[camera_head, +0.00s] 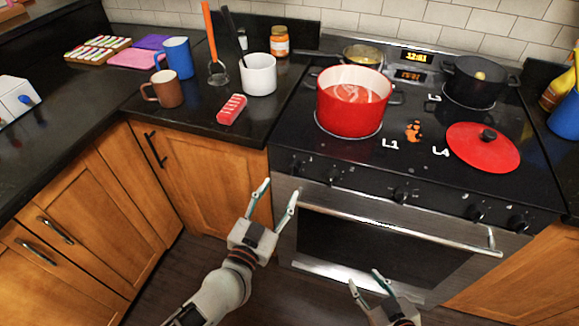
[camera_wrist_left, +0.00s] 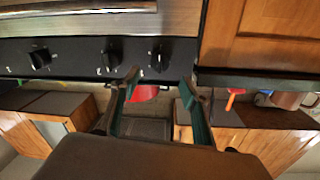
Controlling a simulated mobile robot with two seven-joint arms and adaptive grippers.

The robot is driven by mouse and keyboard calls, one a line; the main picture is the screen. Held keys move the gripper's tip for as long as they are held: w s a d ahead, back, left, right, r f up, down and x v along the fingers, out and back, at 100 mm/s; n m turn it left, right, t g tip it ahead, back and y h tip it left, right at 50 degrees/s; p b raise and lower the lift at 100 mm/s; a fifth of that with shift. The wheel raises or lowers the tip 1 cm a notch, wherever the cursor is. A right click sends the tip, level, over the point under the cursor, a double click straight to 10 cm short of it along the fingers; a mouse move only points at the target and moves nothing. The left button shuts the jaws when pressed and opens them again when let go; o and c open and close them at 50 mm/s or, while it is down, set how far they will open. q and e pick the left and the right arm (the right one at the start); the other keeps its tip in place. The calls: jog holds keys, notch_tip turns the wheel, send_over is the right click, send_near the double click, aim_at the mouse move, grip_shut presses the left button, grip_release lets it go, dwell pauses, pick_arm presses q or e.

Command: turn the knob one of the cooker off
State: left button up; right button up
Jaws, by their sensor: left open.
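The cooker (camera_head: 310,130) has a black front panel with several dark knobs. The leftmost knob (camera_head: 297,166) is at the panel's left end. The wrist view is upside down, and there this knob (camera_wrist_left: 158,56) is the rightmost, between and beyond the fingertips. A second knob (camera_head: 333,175) is beside it. My left gripper (camera_head: 280,190) is open and empty in front of and below the leftmost knob, apart from it; its fingers also frame the wrist view (camera_wrist_left: 159,82). My right gripper (camera_head: 366,280) is open and empty, low in front of the oven door.
The oven handle (camera_head: 400,222) sticks out below the knobs. A red pot (camera_head: 350,110), a red lid (camera_head: 482,148) and a black pot (camera_head: 474,90) are on the cooktop. Wooden cabinets (camera_head: 205,180) stand left of the cooker. The floor in front is clear.

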aim_at(290, 172)
pick_arm(q)
jog(key=b+x, duration=0.1)
jog(key=x, duration=0.6)
jog(key=shift+w+d, duration=0.1)
jog(key=shift+w, duration=0.25)
jog(key=c, duration=1.1)
